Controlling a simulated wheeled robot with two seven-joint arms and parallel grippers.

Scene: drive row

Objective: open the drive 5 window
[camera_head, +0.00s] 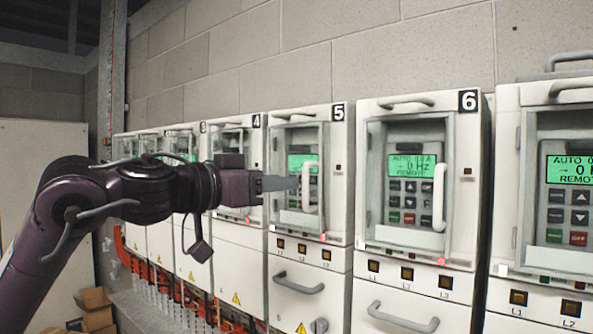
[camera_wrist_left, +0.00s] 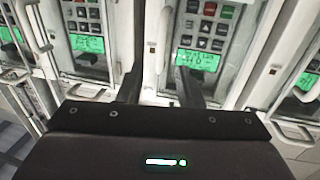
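The drive 5 cabinet (camera_head: 338,187) carries a clear window (camera_head: 282,165) that looks shut over a green display and keypad. Its white upright handle (camera_head: 309,187) is on the window's right side; it also shows in the left wrist view (camera_wrist_left: 164,38). My left gripper (camera_head: 291,184) is level with the handle, its fingers pointing at it from the left. In the wrist view my left gripper (camera_wrist_left: 158,75) has its fingers apart, with the handle between their tips in the picture. I cannot tell whether they touch it. My right gripper is not in view.
Drive 6 (camera_head: 462,180) stands to the right with its window shut and its own handle (camera_head: 439,197). Drive 4 (camera_head: 257,150) is to the left, partly behind my arm. A grey drawer-type handle (camera_head: 298,285) sticks out below drive 5. Cardboard boxes (camera_head: 95,308) lie at lower left.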

